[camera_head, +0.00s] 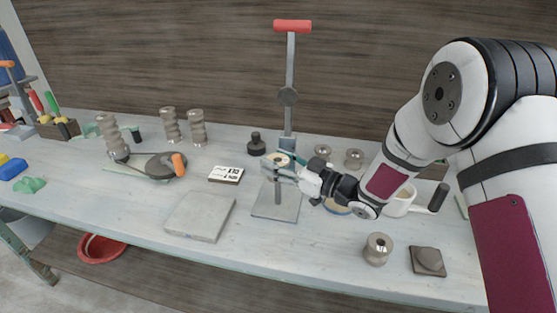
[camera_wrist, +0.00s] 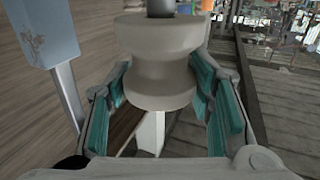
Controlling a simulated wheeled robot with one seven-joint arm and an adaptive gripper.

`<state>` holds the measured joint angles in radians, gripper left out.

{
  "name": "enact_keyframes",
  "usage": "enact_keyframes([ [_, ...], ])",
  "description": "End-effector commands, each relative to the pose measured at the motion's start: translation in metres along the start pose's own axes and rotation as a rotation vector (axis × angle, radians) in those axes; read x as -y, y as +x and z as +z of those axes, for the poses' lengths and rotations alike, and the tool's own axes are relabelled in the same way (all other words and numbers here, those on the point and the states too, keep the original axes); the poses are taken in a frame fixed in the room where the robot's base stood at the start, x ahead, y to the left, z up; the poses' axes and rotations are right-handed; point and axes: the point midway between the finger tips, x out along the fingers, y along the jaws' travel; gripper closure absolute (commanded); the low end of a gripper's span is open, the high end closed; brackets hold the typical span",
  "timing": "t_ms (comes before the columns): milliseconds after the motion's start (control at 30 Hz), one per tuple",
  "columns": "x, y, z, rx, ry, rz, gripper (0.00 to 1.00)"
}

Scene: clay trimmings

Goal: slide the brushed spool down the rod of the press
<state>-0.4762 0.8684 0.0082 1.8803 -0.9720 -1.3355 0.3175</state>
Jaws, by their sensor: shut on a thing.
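My gripper (camera_head: 283,168) is shut on a pale grey spool (camera_head: 279,159) above the press base. In the wrist view the spool (camera_wrist: 160,60) sits between the teal finger pads, with its waist and both flanges visible. The press has a flat grey base plate (camera_head: 273,212), a column with a lever and a red handle (camera_head: 292,26). Its rod (camera_head: 278,190) shows below the spool, standing on the plate. In the wrist view a dark grey cylinder (camera_wrist: 160,8) meets one end of the spool. How far the rod runs inside the spool is hidden.
Other spools (camera_head: 377,248) stand to the right and behind my gripper. A grey slab (camera_head: 200,217), a label card (camera_head: 226,174), a black knob-like piece (camera_head: 256,144) and a dark tool with an orange part (camera_head: 167,165) lie to the left. The table front is mostly clear.

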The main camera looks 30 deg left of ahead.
Motion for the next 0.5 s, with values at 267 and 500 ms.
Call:
enact_keyframes([
  [267,0.000,0.000,0.008,-0.002,-0.001,0.000,0.88],
  [500,0.000,0.000,0.014,-0.002,0.000,0.000,0.88],
])
